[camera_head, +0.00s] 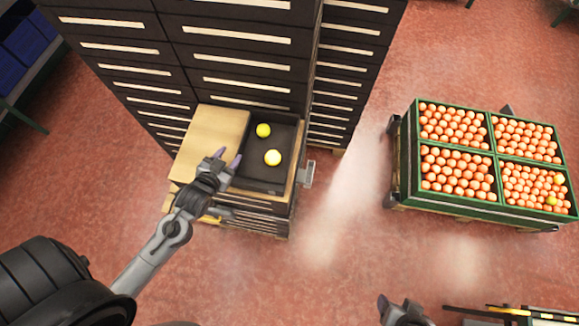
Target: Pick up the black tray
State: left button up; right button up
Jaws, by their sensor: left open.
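The black tray (252,165) lies at the right part of the top of a low stack in front of the dark tower. The gripper and wrist hide part of that edge. My right gripper (402,308) shows only partly at the bottom edge, far from the tray.
A light wooden board (208,135) lies left of the tray. A tall tower of dark stacked trays (240,60) rises behind. Red floor between is clear.

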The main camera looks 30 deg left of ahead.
pick_arm(q)
jog(key=shift+s+d+f+b, duration=0.15)
jog(key=shift+f+b, duration=0.15)
jog(key=shift+f, duration=0.55)
jog(key=shift+a+f, duration=0.2)
jog(key=shift+f, duration=0.05)
send_near(243, 139)
jog(key=x, duration=0.3)
jog(key=shift+f, duration=0.1)
jog(key=shift+x, duration=2.65)
